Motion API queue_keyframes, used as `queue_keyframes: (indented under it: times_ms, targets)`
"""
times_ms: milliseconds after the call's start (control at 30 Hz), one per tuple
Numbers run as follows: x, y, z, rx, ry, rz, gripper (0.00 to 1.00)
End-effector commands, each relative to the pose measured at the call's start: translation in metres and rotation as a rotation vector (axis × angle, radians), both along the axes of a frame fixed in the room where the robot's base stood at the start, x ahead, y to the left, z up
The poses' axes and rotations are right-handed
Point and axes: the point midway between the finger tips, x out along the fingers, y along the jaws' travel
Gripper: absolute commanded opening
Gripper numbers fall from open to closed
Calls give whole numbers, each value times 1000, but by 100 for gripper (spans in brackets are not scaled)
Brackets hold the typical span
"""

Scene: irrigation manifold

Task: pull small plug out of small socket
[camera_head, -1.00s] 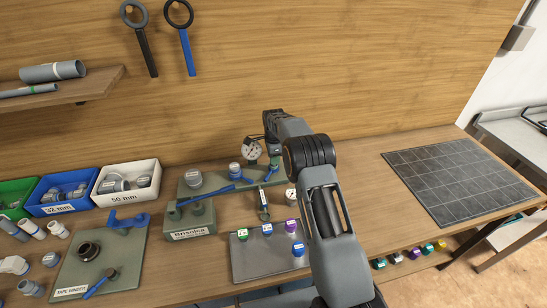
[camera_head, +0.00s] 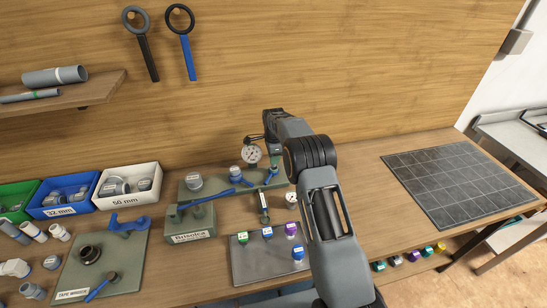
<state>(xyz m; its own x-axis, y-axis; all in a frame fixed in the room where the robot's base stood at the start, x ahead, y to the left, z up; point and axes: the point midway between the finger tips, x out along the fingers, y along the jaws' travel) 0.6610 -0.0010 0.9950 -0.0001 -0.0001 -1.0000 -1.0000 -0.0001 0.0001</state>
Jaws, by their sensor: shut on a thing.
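The green manifold block (camera_head: 222,185) stands at the back of the bench. It bears a large grey cap (camera_head: 194,182) and a medium cap with a blue band (camera_head: 235,171). My gripper (camera_head: 274,158) is at the block's right end, mostly hidden by my own wrist and forearm. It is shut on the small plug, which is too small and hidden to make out. The small socket is at this end too; I cannot tell whether the plug is still inside it.
A pressure gauge (camera_head: 251,154) stands just left of my wrist. A grey plate (camera_head: 250,267) with several coloured caps is in front. A dark gridded mat (camera_head: 455,185) lies clear at right.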

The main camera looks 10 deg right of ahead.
Motion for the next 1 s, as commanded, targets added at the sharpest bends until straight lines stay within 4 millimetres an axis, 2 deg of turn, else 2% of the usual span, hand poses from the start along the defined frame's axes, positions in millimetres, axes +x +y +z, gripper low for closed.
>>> queue_keyframes:
  times_ms: [367, 1000]
  targets:
    - [0, 0, 3, 0, -1, 0, 2]
    - [0, 0, 20, 0, -1, 0, 2]
